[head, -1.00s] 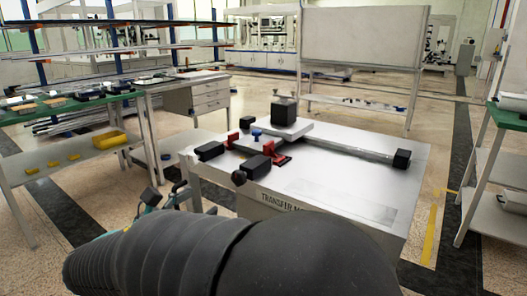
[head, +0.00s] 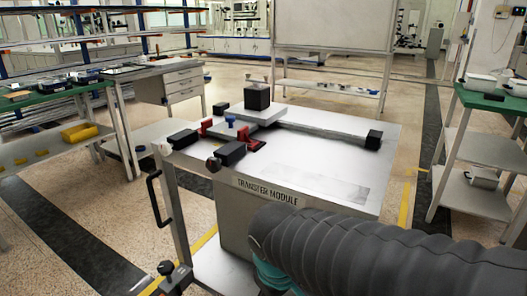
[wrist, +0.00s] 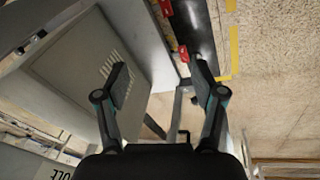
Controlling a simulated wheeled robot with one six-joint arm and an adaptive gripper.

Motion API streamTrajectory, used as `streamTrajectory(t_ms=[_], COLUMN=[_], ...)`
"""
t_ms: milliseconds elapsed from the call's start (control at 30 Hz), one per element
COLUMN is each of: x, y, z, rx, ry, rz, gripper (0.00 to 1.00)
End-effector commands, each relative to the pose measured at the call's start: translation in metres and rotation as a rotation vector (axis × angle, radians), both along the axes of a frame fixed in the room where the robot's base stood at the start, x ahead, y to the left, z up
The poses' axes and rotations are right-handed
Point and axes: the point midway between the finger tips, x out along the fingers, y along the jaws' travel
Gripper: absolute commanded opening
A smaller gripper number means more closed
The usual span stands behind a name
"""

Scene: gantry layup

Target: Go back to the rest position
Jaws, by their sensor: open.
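My gripper (wrist: 160,88) shows in the wrist view with its two fingers spread apart and nothing between them. It hangs beside a grey cabinet-like body with vent slots (wrist: 108,62). In the head view my dark ribbed arm crosses the lower right, and the gripper itself is out of that picture. The transfer module (head: 300,180) is a white-topped cart in the middle, with its name on the front edge. On it are a black block (head: 257,96) on a grey plate, red clamps (head: 254,145), a blue knob (head: 230,121) and several black blocks.
A green-topped bench (head: 60,95) with trays stands at the left, a yellow bin (head: 79,132) on its lower shelf. A green-topped shelf unit (head: 475,97) stands at the right. A large white board (head: 333,24) stands behind the cart. Speckled floor (head: 120,215) is open at the lower left.

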Motion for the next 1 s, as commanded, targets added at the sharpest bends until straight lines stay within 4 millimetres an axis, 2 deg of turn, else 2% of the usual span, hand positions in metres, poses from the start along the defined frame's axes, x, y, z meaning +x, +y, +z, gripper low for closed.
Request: streamTrajectory(t_ms=[33, 200, 400, 500, 700, 900, 967, 1000], x=[-0.005, -0.020, -0.034, -0.036, -0.037, -0.037, -0.037, -0.037], y=[-0.014, -0.050, -0.097, -0.113, -0.128, -0.128, -0.128, -0.128], z=[0.005, 0.019, 0.037, 0.048, 0.052, 0.052, 0.052, 0.052], rx=[0.061, 0.216, 0.278, 0.285, 0.282, 0.282, 0.281, 0.281], ry=[-0.020, -0.085, -0.195, -0.244, -0.270, -0.270, -0.270, -0.270], rz=[-0.087, -0.315, -0.504, -0.565, -0.622, -0.624, -0.623, -0.623], gripper=[0.69, 0.69, 0.69, 0.69, 0.69, 0.69, 0.56, 0.46])
